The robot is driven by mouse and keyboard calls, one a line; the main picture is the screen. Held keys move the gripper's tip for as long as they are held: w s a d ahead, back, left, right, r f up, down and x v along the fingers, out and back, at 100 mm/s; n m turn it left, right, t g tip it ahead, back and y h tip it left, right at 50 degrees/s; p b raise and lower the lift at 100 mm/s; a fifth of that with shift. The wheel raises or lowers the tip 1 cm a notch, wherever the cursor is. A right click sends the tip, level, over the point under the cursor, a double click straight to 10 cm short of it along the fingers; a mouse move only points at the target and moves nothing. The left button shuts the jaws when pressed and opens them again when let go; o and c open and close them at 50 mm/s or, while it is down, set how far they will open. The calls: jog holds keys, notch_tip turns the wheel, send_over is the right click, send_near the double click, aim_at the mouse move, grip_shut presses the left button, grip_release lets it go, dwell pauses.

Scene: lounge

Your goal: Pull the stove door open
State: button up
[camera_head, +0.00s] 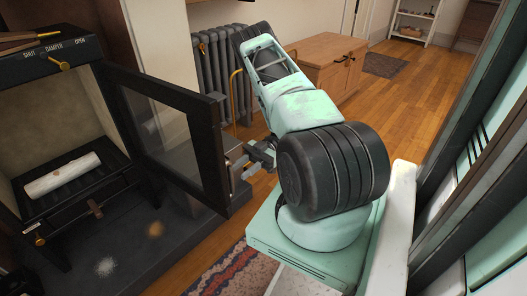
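The black stove (55,75) stands at the left, with a pale log on the grate inside. Its glass-paned stove door (212,150) is swung out well away from the opening, so the inside shows. My gripper (243,164) is at the door's free edge, on the right side of it, touching or very close. My arm and the door edge partly hide the fingers and any handle there. I cannot tell whether the fingers are closed on it.
A dark hearth slab (140,235) lies under the stove and door. A patterned rug (235,272) is at the bottom. Behind are a grey radiator (212,60) and a wooden cabinet (325,65).

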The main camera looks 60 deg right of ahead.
jog(key=s+d+p, duration=0.1)
jog(key=s+d, duration=0.1)
jog(key=d, duration=1)
jog(key=shift+s, duration=0.15)
